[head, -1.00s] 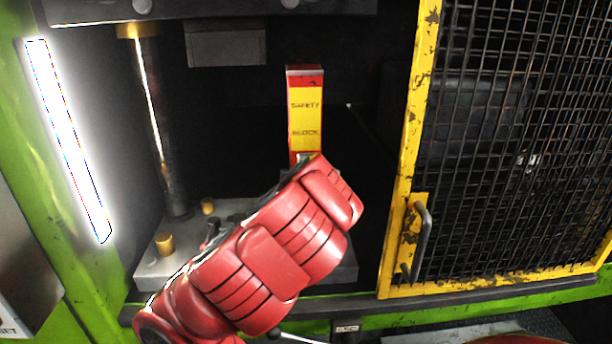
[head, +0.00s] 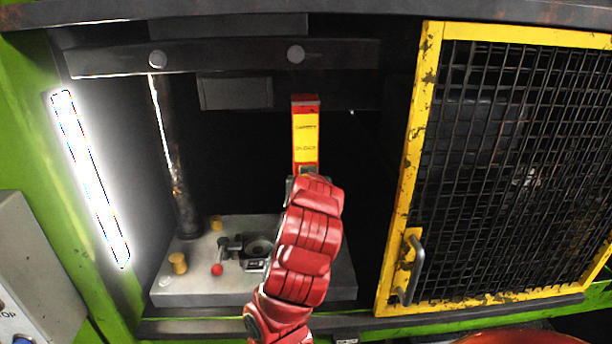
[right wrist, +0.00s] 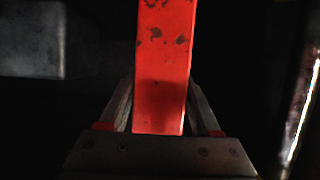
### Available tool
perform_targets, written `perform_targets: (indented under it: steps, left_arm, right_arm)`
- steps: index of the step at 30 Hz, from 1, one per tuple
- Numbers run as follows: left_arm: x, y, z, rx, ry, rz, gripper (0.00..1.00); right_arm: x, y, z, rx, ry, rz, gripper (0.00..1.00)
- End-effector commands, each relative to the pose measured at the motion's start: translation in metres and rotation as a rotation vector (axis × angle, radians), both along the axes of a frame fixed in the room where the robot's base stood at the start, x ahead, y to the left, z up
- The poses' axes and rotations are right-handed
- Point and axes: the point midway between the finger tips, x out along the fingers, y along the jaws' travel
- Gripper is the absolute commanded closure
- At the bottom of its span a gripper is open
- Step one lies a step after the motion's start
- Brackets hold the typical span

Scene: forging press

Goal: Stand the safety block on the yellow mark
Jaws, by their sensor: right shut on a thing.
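The safety block (head: 305,135), a red and yellow upright bar with lettering, stands out against the dark press opening in the head view. My right gripper (head: 304,174) holds it by its lower part, above the back of the grey press bed. In the right wrist view the block's worn red face (right wrist: 163,65) rises between the two fingers of the right gripper (right wrist: 161,108), which is shut on it. The block's lower end is hidden by the gripper and arm. I see no yellow mark; my arm covers part of the bed. My left gripper is not in view.
The grey bed (head: 200,290) carries a round die fixture (head: 257,246), a red-knobbed lever (head: 217,269) and brass pins (head: 178,263). A dark column (head: 172,160) stands left. The upper beam (head: 225,57) is above. A yellow mesh guard (head: 408,170) bounds the right.

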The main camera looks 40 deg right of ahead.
Motion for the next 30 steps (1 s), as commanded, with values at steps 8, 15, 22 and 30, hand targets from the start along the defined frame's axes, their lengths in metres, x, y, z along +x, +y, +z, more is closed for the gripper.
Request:
perform_targets:
  steps: [8, 15, 22, 30]
  left_arm:
    - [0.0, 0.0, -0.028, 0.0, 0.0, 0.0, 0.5]
    - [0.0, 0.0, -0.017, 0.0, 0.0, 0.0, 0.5]
    - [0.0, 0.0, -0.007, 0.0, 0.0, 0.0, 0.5]
    - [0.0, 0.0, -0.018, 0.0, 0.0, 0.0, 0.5]
  right_arm:
    - [0.026, -0.017, -0.009, 0.002, -0.002, 0.001, 1.0]
    - [0.049, -0.031, -0.006, 0.003, 0.003, 0.0, 1.0]
    - [0.071, -0.045, -0.009, 0.002, 0.003, 0.0, 1.0]
    - [0.095, -0.059, -0.024, -0.002, 0.001, 0.001, 1.0]
